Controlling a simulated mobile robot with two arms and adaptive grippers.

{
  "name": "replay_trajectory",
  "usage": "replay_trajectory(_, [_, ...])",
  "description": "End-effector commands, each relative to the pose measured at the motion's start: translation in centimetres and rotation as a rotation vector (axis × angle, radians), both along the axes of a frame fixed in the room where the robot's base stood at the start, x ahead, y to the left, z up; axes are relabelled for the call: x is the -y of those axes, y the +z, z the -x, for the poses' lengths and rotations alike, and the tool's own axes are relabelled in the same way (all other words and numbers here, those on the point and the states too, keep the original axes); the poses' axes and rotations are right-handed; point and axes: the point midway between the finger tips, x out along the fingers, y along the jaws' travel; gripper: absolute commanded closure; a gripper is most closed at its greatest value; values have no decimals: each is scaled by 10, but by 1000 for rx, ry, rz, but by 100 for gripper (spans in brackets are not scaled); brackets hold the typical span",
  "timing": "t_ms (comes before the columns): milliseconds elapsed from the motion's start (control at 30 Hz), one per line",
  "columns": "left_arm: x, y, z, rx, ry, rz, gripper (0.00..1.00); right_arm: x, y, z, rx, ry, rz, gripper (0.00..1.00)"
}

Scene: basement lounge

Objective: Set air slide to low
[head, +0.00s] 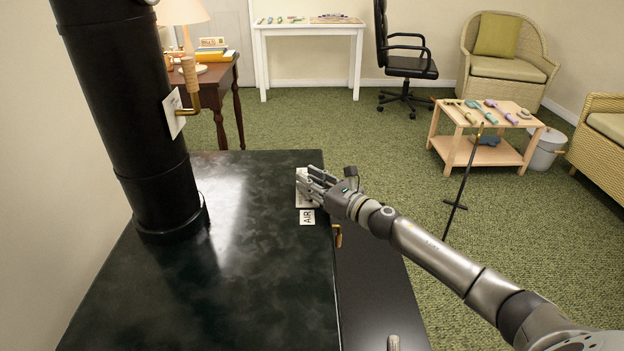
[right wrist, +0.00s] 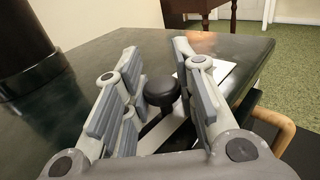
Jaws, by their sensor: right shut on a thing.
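The air slide is on the right edge of the dark stove top (head: 240,270), beside a white label reading AIR (head: 307,217). My right gripper (head: 312,184) is over the slide in the head view and covers most of it and its plate. In the right wrist view the slide's round black knob (right wrist: 160,89) sits between the two fingers of the gripper (right wrist: 155,78), which is shut on it. A white plate (right wrist: 216,72) shows beyond the knob. The slide's setting marks cannot be read. My left gripper is not in view.
A thick black flue pipe (head: 125,110) rises from the stove's left, with a lever with a wooden grip (head: 188,78) on it. A brass piece (head: 338,236) is on the stove's right side.

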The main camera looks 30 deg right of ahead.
Motion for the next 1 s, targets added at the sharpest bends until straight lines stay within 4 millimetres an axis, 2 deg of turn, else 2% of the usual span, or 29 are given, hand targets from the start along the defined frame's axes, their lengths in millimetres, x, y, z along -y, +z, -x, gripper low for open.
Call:
replay_trajectory(33, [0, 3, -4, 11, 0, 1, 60, -2, -1, 1, 0, 4, -1, 100])
replay_trajectory(67, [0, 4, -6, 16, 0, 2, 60, -2, -1, 1, 0, 4, -1, 71])
replay_trajectory(233, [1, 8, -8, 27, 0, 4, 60, -1, -1, 0, -1, 3, -1, 51])
replay_trajectory(533, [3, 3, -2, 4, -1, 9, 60, 0, -1, 0, -1, 1, -1, 51])
replay_trajectory(667, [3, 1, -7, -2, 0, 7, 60, 2, -2, 6, -2, 1, 0, 51])
replay_trajectory(1000, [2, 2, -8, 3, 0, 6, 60, 16, -2, 49, -4, 2, 0, 51])
